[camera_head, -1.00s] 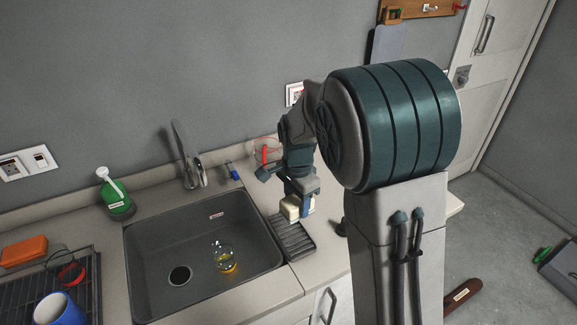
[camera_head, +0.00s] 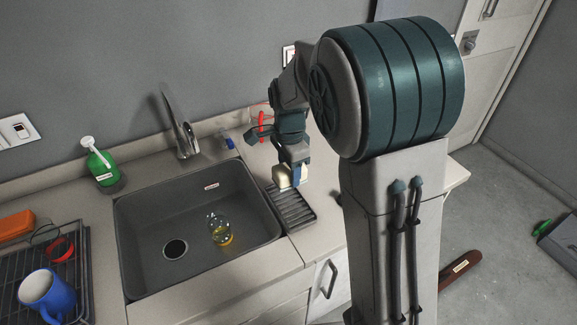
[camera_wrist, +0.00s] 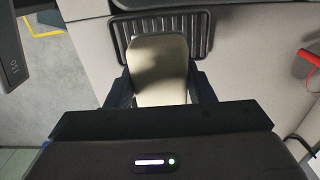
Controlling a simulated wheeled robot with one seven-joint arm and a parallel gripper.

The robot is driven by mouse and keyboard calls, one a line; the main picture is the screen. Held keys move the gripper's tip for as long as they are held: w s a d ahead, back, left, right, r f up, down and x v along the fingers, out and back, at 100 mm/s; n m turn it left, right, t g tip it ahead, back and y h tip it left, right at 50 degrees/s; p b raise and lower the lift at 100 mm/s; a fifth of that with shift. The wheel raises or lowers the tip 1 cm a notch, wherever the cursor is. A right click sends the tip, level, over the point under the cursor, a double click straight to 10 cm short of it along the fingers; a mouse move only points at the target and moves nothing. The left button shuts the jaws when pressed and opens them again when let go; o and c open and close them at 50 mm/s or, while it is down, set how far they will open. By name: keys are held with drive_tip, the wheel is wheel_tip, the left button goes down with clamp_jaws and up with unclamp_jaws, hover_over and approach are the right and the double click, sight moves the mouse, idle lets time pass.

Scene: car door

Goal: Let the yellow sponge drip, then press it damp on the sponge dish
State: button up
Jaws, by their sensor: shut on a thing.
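My gripper (camera_head: 290,180) is shut on the pale yellow sponge (camera_head: 281,174). In the wrist view the sponge (camera_wrist: 158,72) sits between the two fingers (camera_wrist: 160,88), its far end over the ribbed sponge dish (camera_wrist: 190,34). In the head view the dark ribbed dish (camera_head: 294,213) lies on the counter just right of the sink, and the sponge is over its far end. I cannot tell whether the sponge touches the dish. No drip is visible.
The sink (camera_head: 150,252) holds a clear glass (camera_head: 219,232) with yellowish contents. A green bottle (camera_head: 101,168) stands at its back left. A blue mug (camera_head: 47,293) is on the drying rack (camera_head: 80,285). A red-handled item (camera_wrist: 309,57) lies right in the wrist view.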

drive_tip(key=b, duration=0.6)
hover_over(289, 203)
drive_tip(key=shift+w+f, duration=0.2)
drive_tip(key=shift+f, duration=3.7)
drive_tip(key=shift+f, duration=0.6)
drive_tip(key=shift+s+f, duration=0.2)
drive_tip(key=shift+p, duration=0.75)
idle(1.5)
